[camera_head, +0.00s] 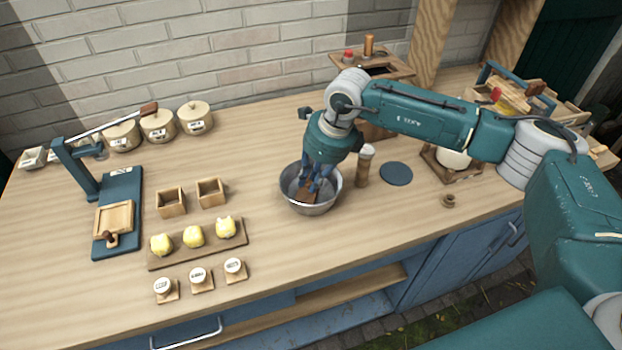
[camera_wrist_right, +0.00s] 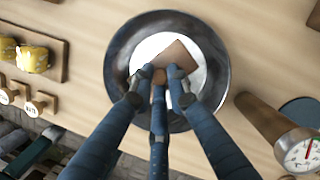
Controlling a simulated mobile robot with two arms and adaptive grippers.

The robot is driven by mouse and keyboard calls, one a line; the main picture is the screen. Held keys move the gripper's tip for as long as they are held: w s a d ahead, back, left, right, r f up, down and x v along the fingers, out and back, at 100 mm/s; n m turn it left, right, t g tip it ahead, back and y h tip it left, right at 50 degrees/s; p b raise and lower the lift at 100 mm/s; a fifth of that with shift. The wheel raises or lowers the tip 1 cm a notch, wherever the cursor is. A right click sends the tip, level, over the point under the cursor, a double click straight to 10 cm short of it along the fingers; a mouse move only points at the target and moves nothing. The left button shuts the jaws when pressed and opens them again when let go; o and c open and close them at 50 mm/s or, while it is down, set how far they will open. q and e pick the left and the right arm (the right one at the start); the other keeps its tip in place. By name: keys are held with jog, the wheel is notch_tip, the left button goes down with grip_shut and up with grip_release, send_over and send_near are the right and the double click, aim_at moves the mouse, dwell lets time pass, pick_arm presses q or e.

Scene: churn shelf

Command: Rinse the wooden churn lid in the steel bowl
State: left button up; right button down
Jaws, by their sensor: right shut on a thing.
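The steel bowl (camera_head: 312,206) stands on the wooden counter in the head view, with a pale surface inside it; it also shows in the right wrist view (camera_wrist_right: 118,75). My right gripper (camera_head: 313,186) reaches down into the bowl from above. Its blue fingers (camera_wrist_right: 160,78) are shut on the brown wooden churn lid (camera_wrist_right: 177,55), which lies tilted inside the bowl, partly hidden by the fingers. A brown edge of the lid (camera_head: 306,196) shows in the head view. My left gripper is in neither view.
A wooden cylinder with a dial (camera_wrist_right: 275,130) stands close to the bowl; a dark blue disc (camera_head: 396,173) lies right of it. Yellow butter pieces (camera_head: 194,236) on a board, small wooden boxes (camera_head: 171,202) and a teal press (camera_head: 118,210) stand left. Counter around the bowl's front is bare.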

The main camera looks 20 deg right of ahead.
jog(key=shift+r+p, duration=1.5)
jog(key=shift+r, duration=2.05)
jog(key=shift+r+p, duration=0.35)
jog(key=shift+r, duration=0.35)
jog(key=shift+r+p, duration=0.45)
jog(key=shift+r, duration=0.85)
